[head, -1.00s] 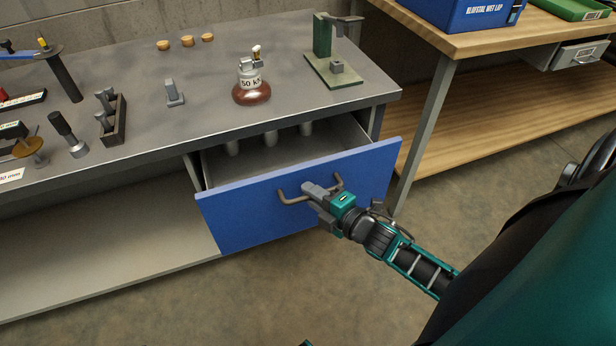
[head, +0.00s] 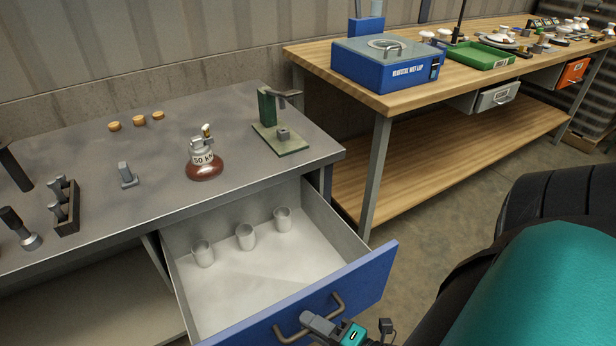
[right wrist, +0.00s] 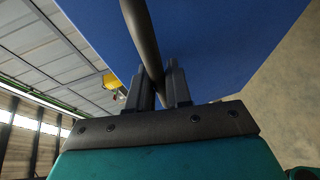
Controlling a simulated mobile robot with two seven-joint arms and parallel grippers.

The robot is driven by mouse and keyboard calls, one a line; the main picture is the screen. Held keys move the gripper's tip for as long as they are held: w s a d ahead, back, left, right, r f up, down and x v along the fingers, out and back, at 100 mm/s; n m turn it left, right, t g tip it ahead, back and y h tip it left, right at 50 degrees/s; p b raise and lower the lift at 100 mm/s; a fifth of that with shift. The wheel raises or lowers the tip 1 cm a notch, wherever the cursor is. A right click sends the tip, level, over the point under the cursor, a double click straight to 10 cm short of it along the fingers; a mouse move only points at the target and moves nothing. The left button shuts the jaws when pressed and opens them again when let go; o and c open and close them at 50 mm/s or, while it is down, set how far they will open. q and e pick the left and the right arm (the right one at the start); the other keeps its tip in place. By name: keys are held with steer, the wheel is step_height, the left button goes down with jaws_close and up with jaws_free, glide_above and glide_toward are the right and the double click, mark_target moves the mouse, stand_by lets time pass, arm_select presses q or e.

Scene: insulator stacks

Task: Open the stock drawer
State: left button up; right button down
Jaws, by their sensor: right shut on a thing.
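The stock drawer (head: 375,275) has a blue front and stands pulled well out from under the grey bench. Its pale inside shows, with three white cups (head: 245,236) in a row toward the back. My right gripper (head: 310,322) is at the drawer's bar handle (head: 338,303), at the bottom edge of the head view. In the right wrist view the two dark fingers (right wrist: 160,85) are shut around the handle bar (right wrist: 142,40), in front of the blue panel. My left gripper is not in view.
A wooden bench (head: 350,85) with a blue machine (head: 388,68) stands at the right, with floor between.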

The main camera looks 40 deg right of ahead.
steer(key=shift+s, duration=0.1)
steer(key=c, duration=1.1)
jaws_free()
steer(key=v, duration=1.3)
